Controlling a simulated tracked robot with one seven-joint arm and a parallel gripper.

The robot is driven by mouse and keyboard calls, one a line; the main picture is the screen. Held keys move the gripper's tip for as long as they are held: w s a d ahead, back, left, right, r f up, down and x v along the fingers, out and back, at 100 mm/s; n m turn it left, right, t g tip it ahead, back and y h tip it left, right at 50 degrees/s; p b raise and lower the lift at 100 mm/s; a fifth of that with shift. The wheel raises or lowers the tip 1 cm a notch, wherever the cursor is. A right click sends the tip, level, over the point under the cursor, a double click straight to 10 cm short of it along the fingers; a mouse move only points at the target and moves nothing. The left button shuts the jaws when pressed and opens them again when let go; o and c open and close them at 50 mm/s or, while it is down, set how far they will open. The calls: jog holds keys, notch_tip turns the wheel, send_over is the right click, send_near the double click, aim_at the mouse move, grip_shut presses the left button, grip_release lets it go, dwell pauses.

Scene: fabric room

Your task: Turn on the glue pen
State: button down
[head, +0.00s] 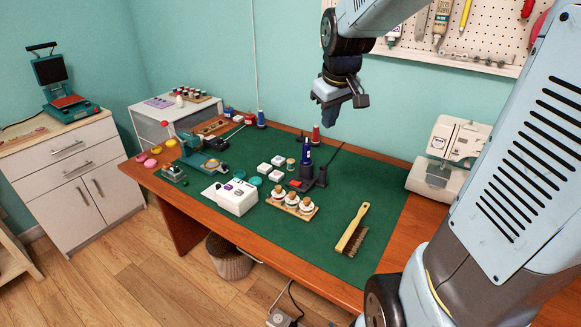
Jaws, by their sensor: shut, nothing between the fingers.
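A dark blue pen-like tool (306,153) stands upright in a black holder (316,180) on the green mat; it looks like the glue pen. Its switch is too small to make out. My gripper (331,118) hangs in the air at the upper middle of the head view, above and slightly right of the pen in the picture. It is shut and empty, and appears apart from the pen. A thin dark rod slants up to the right beside the holder.
A wooden rack of white-topped jars (291,204), a white box (236,196) and a wooden brush (352,232) lie in front. A red spool (316,134) stands behind. A sewing machine (452,152) is at right. The right mat area is mostly free.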

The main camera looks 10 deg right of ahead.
jog(key=w+f+n+g+y, duration=0.1)
jog(key=w+f+n, duration=0.2)
jog(key=w+f, duration=0.7)
jog(key=n+g+y, duration=0.1)
jog(key=n, duration=0.1)
send_over(298, 183)
jog(key=s+d, duration=0.2)
jog(key=s+d+x, duration=0.1)
jog(key=x, duration=0.7)
jog(key=shift+f, duration=0.25)
jog(key=shift+s+d, duration=0.1)
jog(key=x, duration=1.2)
jog(key=shift+s+d+f, duration=0.25)
jog(key=shift+f, duration=0.7)
